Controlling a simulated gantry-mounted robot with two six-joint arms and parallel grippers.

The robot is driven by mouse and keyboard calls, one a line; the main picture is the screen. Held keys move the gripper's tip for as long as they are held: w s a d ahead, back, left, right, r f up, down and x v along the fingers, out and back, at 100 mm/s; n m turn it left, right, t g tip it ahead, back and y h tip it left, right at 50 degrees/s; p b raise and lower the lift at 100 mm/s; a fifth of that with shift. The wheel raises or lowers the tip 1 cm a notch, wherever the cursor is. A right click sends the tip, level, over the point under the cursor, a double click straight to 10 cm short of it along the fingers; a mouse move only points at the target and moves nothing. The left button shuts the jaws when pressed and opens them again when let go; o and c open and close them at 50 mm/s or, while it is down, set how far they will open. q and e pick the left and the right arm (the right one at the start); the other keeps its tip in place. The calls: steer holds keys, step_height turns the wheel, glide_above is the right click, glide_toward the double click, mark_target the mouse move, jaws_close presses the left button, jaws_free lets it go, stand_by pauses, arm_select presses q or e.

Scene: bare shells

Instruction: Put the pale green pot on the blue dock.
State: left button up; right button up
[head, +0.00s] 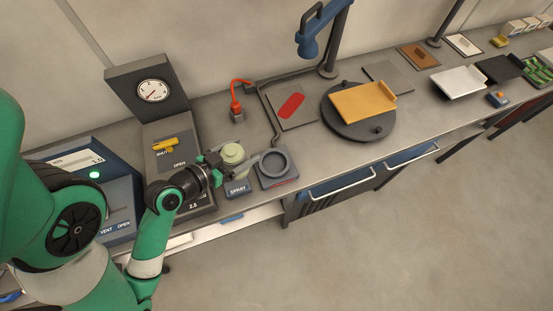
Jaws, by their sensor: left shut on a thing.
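The pale green pot (232,152) is at the bench's middle left in the head view, with a rounded pale top. My left gripper (217,160) reaches it from the left and is shut on it; the fingers partly hide its side. Just below the pot is a blue-grey block marked SPRAY (238,188), which looks like the blue dock. I cannot tell whether the pot touches this block or is held above it. My right gripper is not in view.
A dark ring-shaped holder (275,164) with a red edge stands close right of the pot. A gauge panel (153,91) with a yellow lever (172,146) stands behind my left arm. A round turntable (352,132) carries an orange tray (363,102). Bench space shows between them.

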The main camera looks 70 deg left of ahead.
arm_select(q)
steer(key=shift+w+a+f+b, duration=0.55)
steer(key=shift+w+f+b, duration=0.35)
steer(key=shift+w+f, duration=1.25)
steer(key=shift+w+a+f+b, duration=0.6)
steer(key=shift+w+f+b, duration=0.35)
steer(key=shift+w+f, duration=1.15)
steer(key=shift+w+a+f+b, duration=0.55)
steer(key=shift+w+f+b, duration=0.35)
steer(key=shift+w+f, duration=1.2)
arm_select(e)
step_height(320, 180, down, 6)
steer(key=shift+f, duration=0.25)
arm_select(q)
steer(key=shift+w, duration=0.1)
